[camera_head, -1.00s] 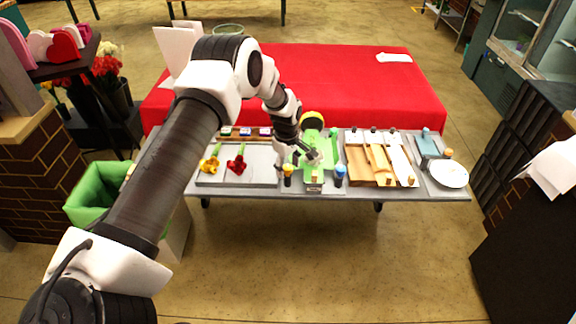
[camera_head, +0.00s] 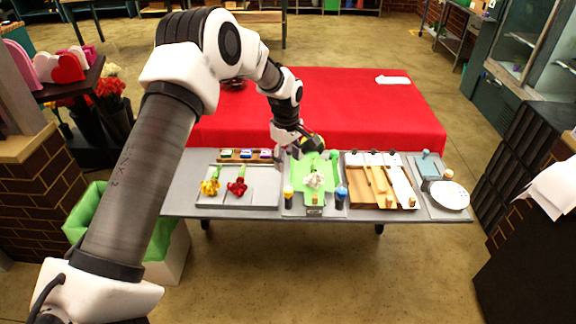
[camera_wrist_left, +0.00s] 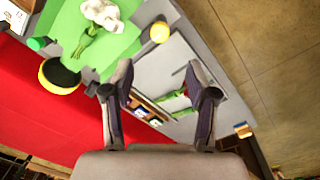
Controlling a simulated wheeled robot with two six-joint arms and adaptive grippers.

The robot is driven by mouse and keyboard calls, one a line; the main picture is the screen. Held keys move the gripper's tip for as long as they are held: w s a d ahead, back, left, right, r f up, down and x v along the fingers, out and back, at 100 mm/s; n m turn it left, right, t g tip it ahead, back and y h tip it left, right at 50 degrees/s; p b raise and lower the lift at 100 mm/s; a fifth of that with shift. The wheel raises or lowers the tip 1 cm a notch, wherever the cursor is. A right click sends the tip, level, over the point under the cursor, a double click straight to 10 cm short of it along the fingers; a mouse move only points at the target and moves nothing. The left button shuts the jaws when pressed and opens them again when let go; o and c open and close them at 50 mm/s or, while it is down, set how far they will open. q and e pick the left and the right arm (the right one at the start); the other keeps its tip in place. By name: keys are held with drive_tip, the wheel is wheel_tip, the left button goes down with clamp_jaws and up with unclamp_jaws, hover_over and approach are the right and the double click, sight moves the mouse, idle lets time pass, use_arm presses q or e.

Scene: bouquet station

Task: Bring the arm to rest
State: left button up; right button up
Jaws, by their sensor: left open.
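My left gripper (camera_head: 297,148) is open and empty, raised above the back of the grey work table (camera_head: 180,200). In the left wrist view its two fingers (camera_wrist_left: 158,78) stand apart with nothing between them. A white flower (camera_head: 314,180) with a green stem lies on the green sheet (camera_head: 301,197) at the table's middle; it also shows in the left wrist view (camera_wrist_left: 103,14), clear of the fingers. My right gripper is not in view.
A grey tray (camera_head: 265,196) holds a yellow flower (camera_head: 210,187) and a red flower (camera_head: 237,187). A dark round roll with a yellow rim (camera_wrist_left: 60,76) sits beside the green sheet. A red-covered table (camera_head: 370,110) stands behind. A green-lined bin (camera_head: 88,212) is at left.

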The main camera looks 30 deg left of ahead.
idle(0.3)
use_arm(q)
drive_tip(key=s+d+f+m+g+b, duration=0.15)
drive_tip(key=s+d+f, duration=0.25)
drive_tip(key=s+f, duration=0.65)
drive_tip(key=s+d+f+m+g+b, duration=0.1)
drive_tip(key=s+d+f+g+b, duration=0.25)
drive_tip(key=s+f, duration=0.7)
drive_tip(key=s+d+f+m+t+b, duration=0.1)
drive_tip(key=s+d+f+m+t, duration=0.1)
drive_tip(key=s+m, duration=0.4)
drive_tip(key=s+d+f+m+t+b, duration=0.1)
drive_tip(key=s+d+f+m, duration=0.3)
drive_tip(key=s, duration=0.6)
drive_tip(key=shift+s+f+m+t, duration=0.15)
drive_tip(key=shift+f+m+t, duration=0.6)
drive_tip(key=shift+m, duration=0.5)
